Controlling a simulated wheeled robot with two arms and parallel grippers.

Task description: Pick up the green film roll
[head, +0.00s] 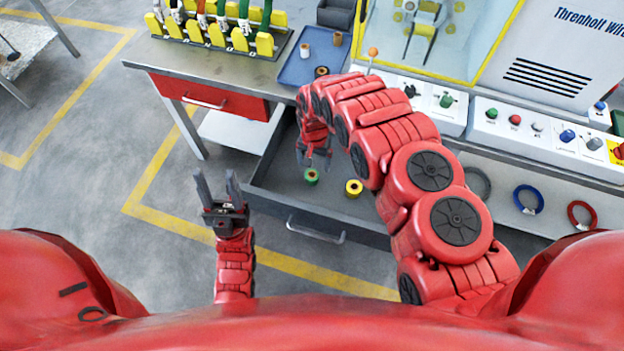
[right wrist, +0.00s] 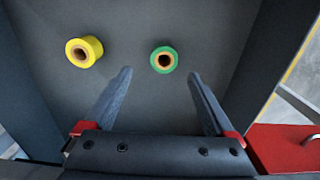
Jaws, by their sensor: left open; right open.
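The green film roll (head: 311,177) lies in the open grey drawer (head: 262,178), with a yellow film roll (head: 354,188) to its right. In the right wrist view the green roll (right wrist: 163,60) shows its brown core, just beyond and between the open fingertips. The yellow roll (right wrist: 84,51) is to the left there. My right gripper (head: 314,160) is open and empty above the drawer, pointing down near the green roll and apart from it. My left gripper (head: 217,182) is open and empty, pointing up outside the drawer's left side.
A blue tray (head: 297,68) with several rolls lies on the bench above the drawer. A rack of tools (head: 215,35) stands at the back left. The drawer walls and handle (head: 316,231) border the rolls.

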